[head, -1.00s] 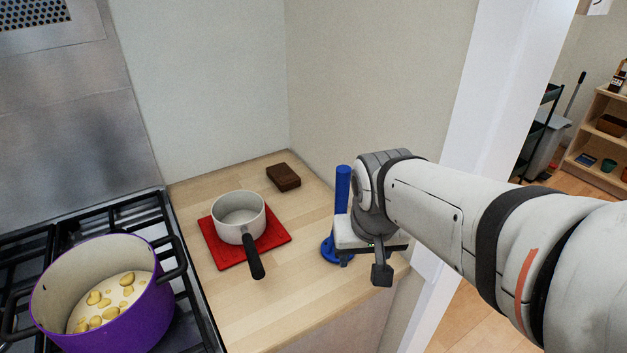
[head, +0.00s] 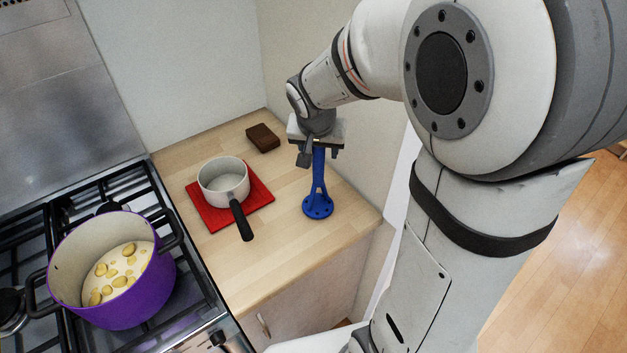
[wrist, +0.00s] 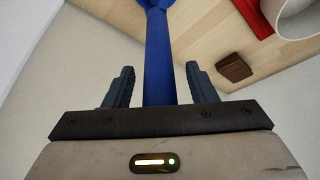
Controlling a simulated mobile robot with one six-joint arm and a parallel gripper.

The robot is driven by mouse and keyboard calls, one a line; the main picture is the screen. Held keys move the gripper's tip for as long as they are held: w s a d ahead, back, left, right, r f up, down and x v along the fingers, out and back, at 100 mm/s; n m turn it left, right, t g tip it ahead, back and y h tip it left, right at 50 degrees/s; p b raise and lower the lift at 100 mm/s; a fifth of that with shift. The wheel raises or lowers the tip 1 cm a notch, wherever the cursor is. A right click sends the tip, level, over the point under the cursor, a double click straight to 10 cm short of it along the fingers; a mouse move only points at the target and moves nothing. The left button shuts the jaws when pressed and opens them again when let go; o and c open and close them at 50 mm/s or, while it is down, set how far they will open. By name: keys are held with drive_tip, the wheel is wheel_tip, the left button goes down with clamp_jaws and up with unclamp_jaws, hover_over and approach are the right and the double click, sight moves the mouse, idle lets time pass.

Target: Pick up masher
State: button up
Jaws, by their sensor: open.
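The blue masher (head: 318,184) stands upright on the wooden counter, its round perforated foot down and its handle up. My gripper (head: 320,150) is at the top of the handle. In the wrist view the blue handle (wrist: 157,62) runs between the two dark fingers of my gripper (wrist: 158,88). The fingers are open, with a gap on each side of the handle. The top end of the handle is hidden behind my gripper in both views.
A small white pot (head: 222,182) with a black handle sits on a red mat (head: 262,190) left of the masher. A brown block (head: 263,138) lies behind. A purple pot (head: 128,303) with potatoes stands on the hob (head: 190,275). A wall (head: 365,135) is close behind the masher.

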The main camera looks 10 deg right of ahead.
drive_tip(key=shift+w+d+f, duration=0.1)
drive_tip(key=shift+w+f, duration=0.1)
drive_tip(key=shift+f, duration=0.35)
drive_tip(key=shift+c, duration=0.4)
drive_tip(key=c, duration=1)
